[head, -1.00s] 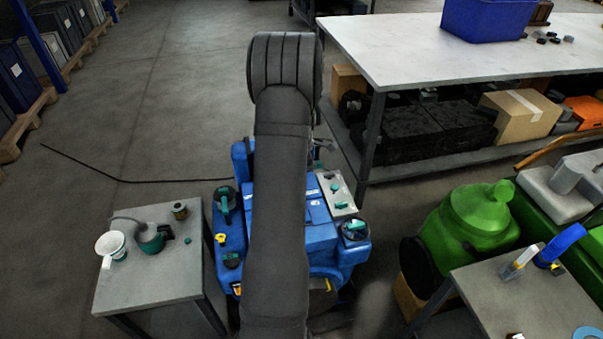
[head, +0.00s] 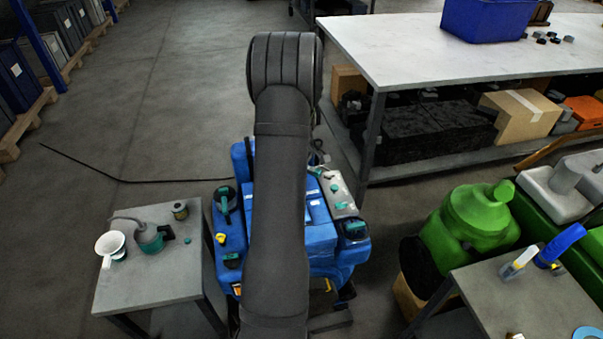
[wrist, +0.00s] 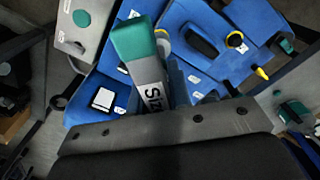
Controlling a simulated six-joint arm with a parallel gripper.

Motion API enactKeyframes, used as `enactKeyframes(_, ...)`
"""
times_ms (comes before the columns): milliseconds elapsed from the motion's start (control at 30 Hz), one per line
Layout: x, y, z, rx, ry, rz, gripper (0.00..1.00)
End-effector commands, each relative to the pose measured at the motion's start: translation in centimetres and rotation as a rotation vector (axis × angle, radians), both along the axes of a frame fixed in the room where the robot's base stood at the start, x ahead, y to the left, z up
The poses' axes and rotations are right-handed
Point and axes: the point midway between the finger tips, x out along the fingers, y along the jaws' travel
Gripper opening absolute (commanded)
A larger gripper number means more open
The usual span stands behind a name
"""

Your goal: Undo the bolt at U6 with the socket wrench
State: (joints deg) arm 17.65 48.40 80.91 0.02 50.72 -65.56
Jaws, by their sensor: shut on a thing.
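In the wrist view my gripper (wrist: 160,105) is shut on a long tool with a teal end and a grey body, which I take as the socket wrench (wrist: 139,45). Part of a "Siz" label shows on it. The tool extends away from the palm over the blue engine (wrist: 200,60). In the head view my own arm hides the gripper and the tool, and covers the middle of the blue engine (head: 318,235). I cannot make out the U6 mark or its bolt, nor whether the tool touches a bolt.
A small grey table (head: 165,275) at left holds a white funnel (head: 110,245) and a teal-and-grey can (head: 150,240). A white-topped bench (head: 400,55) stands behind right. A green machine (head: 468,225) and another table (head: 530,305) stand at right. Open floor lies behind left.

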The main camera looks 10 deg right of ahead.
Motion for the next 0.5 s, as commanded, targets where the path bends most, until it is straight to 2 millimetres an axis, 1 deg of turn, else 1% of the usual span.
enactKeyframes(500,0.01,-0.01,0.05,0.000,-0.001,-0.352,0.00)
